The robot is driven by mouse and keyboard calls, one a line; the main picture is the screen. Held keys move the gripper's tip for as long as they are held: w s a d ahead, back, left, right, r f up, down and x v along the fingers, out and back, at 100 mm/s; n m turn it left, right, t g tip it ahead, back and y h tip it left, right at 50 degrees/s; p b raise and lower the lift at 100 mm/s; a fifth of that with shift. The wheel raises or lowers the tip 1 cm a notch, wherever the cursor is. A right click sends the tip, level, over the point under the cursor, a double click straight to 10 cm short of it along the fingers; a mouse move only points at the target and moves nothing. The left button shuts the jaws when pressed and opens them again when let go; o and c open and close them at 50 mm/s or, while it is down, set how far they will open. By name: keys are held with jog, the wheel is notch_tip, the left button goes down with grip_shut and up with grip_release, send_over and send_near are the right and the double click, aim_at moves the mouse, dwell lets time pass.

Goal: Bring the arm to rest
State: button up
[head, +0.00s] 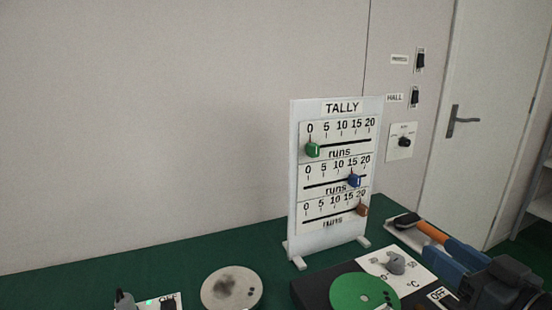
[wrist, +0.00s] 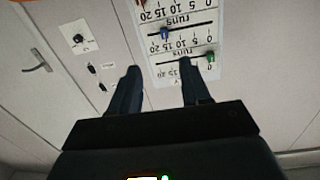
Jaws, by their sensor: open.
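My gripper (head: 438,247) is at the lower right of the head view, its dark blue fingers pointing to the upper left. In the wrist view the two fingers of my gripper (wrist: 159,65) stand apart with nothing between them. They point toward the white tally board (wrist: 172,72), which shows upside down there and stays beyond the fingertips. In the head view the tally board (head: 294,180) stands upright to the left of my gripper, apart from it. Its sliders are green (head: 312,150), blue (head: 354,180) and brown (head: 362,210).
An orange-handled tool (head: 425,230) lies behind my fingers. A green disc (head: 350,293), a grey dial (head: 394,263) and a pale round plate (head: 231,288) are on the green bench (head: 170,257). Wall switches (head: 419,61) and a door (head: 490,120) are beyond.

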jog(key=s+f+m+h, duration=0.1)
jog(key=s+f, duration=0.1)
jog(key=s+a+f+m+h+p, duration=0.1)
jog(key=s+f, duration=0.2)
jog(key=s+f+m+h, duration=0.1)
jog(key=s+f, duration=0.1)
jog(key=f, duration=0.1)
jog(key=shift+s+a+g, duration=0.25)
jog(key=shift+a+g, duration=0.15)
jog(key=s+a+f+m+h+p, duration=0.1)
jog(key=s+f+m+h+p, duration=0.2)
jog(key=s, duration=0.8)
jog(key=s+a+r+n, duration=0.1)
jog(key=s+r, duration=0.2)
jog(key=s, duration=0.7)
jog(key=s+a+r+n+g+p, duration=0.1)
jog(key=s+a+r, duration=0.1)
jog(key=s, duration=0.8)
jog(key=shift+s+a+r+n, duration=0.3)
jog(key=shift+r, duration=0.25)
